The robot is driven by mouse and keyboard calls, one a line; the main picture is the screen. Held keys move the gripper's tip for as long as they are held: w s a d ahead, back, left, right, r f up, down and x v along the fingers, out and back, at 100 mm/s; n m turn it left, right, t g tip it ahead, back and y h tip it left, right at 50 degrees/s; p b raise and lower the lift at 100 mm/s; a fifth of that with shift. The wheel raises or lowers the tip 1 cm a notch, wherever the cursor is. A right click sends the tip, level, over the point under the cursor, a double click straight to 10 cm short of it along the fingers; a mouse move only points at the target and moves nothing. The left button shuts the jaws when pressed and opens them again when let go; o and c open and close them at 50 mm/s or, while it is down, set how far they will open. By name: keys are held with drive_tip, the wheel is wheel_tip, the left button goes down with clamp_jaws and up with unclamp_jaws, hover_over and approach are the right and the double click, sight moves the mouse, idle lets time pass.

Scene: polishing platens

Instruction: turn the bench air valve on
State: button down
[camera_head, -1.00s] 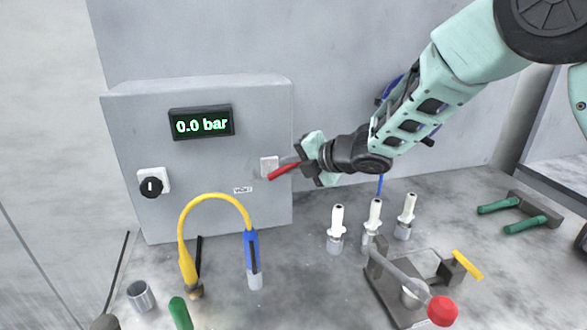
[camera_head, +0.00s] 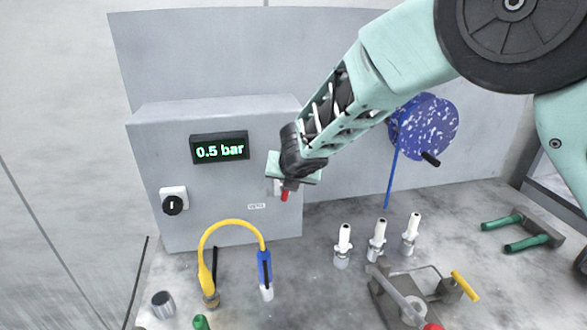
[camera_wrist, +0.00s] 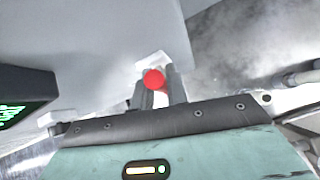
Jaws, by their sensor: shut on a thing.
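The bench air valve's red lever (camera_head: 285,195) sits on the front right of the grey control box and points downward, its upper part hidden by my gripper. My gripper (camera_head: 282,186) is at the valve, shut on the lever. In the wrist view the lever's round red end (camera_wrist: 153,79) shows between the two fingers (camera_wrist: 160,92). The pressure display (camera_head: 220,148) on the box reads 0.5 bar in green.
A black rotary knob (camera_head: 174,204) is on the box's left. A yellow hose (camera_head: 232,222) with a blue handle (camera_head: 265,268) arches in front. Several white-topped fittings, including one (camera_head: 343,240), stand to the right. A speckled blue disc (camera_head: 428,127) is against the back wall.

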drive_tip(key=shift+s+a+r+n+t+h+p, duration=0.15)
drive_tip(key=shift+a+n+t+h+p, duration=0.25)
drive_tip(key=shift+h+p, duration=0.5)
drive_tip(key=shift+a, duration=0.1)
drive_tip(key=c, duration=1.4)
unclamp_jaws()
drive_tip(key=b+v, duration=0.3)
drive_tip(key=v, duration=1.4)
drive_tip(key=shift+s+r, duration=0.1)
